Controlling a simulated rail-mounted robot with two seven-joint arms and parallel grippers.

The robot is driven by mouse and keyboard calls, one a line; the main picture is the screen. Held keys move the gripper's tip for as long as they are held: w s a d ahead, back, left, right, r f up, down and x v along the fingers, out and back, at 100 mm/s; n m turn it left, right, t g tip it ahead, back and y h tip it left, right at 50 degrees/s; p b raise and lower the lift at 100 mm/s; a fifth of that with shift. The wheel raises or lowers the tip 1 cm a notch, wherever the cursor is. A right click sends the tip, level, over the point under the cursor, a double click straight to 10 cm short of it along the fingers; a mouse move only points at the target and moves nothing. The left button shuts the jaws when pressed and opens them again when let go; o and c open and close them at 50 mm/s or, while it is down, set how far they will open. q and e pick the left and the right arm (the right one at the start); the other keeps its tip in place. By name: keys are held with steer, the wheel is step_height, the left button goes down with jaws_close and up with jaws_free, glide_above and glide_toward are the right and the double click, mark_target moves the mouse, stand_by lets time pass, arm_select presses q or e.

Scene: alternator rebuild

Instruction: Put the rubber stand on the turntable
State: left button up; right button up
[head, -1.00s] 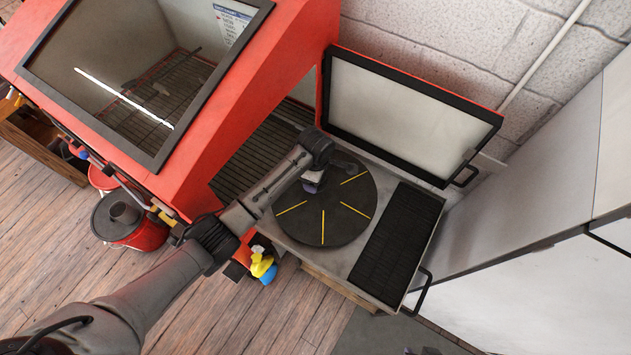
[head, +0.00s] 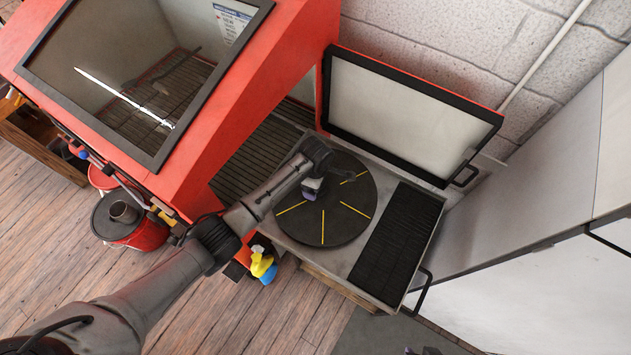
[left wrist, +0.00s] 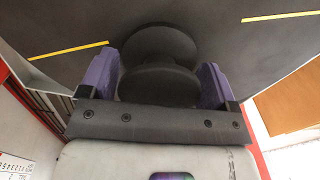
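The turntable (head: 340,228) is a dark round plate with yellow radial lines, on a pulled-out metal shelf in the head view. Its dark surface (left wrist: 250,45) fills the upper part of the left wrist view. My left gripper (head: 312,188) is over its back left part. In the left wrist view the purple fingers of my left gripper (left wrist: 159,75) stand on either side of the black, spool-shaped rubber stand (left wrist: 158,84) and appear shut on it. Whether the stand touches the turntable I cannot tell. The gripper and arm hide it in the head view. My right gripper is out of view.
A red blast cabinet (head: 265,75) stands left of the shelf. Its side door (head: 405,110) is open behind the turntable. A black slatted grate (head: 396,245) lies right of the turntable. A spray bottle (head: 263,266) and red bucket (head: 148,234) are below.

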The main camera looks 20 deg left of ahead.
arm_select(q)
steer(key=shift+o, duration=1)
step_height(320, 180, up, 12)
steer(key=shift+r+p, duration=0.2)
steer(key=shift+p, duration=0.1)
